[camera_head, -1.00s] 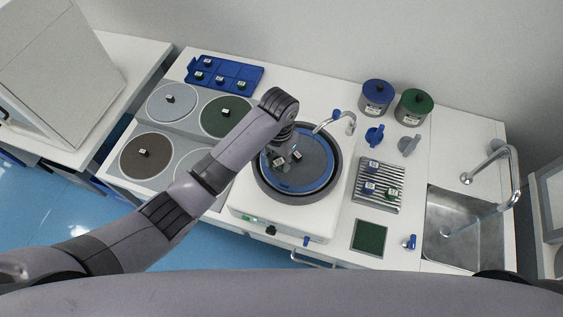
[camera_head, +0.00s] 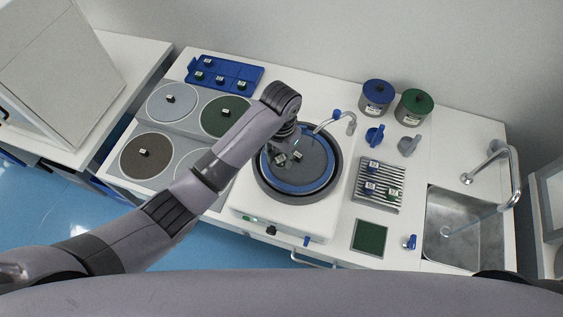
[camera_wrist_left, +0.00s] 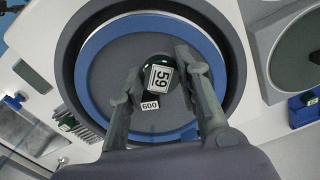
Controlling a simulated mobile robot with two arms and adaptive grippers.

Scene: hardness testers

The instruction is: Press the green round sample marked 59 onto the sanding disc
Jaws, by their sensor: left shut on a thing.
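The green round sample marked 59 (camera_wrist_left: 157,75) sits between the fingertips of my left gripper (camera_wrist_left: 157,66), which is shut on it. Its white 59 label faces the wrist camera. Behind it lies the grey sanding disc (camera_wrist_left: 105,57) inside a blue ring, with a small tag marked 600 on it. In the head view the sanding disc (camera_head: 322,172) is on the white grinding machine, and my left gripper (camera_head: 290,157) is over its left part. I cannot tell whether the sample touches the disc. My right gripper is not in view.
A thin tap (camera_head: 335,122) reaches over the disc's far edge. A ribbed rack (camera_head: 367,205) with several samples stands to the right, before the sink (camera_head: 470,245). Other discs (camera_head: 145,155) lie on the left, with a blue tray (camera_head: 245,72) behind them.

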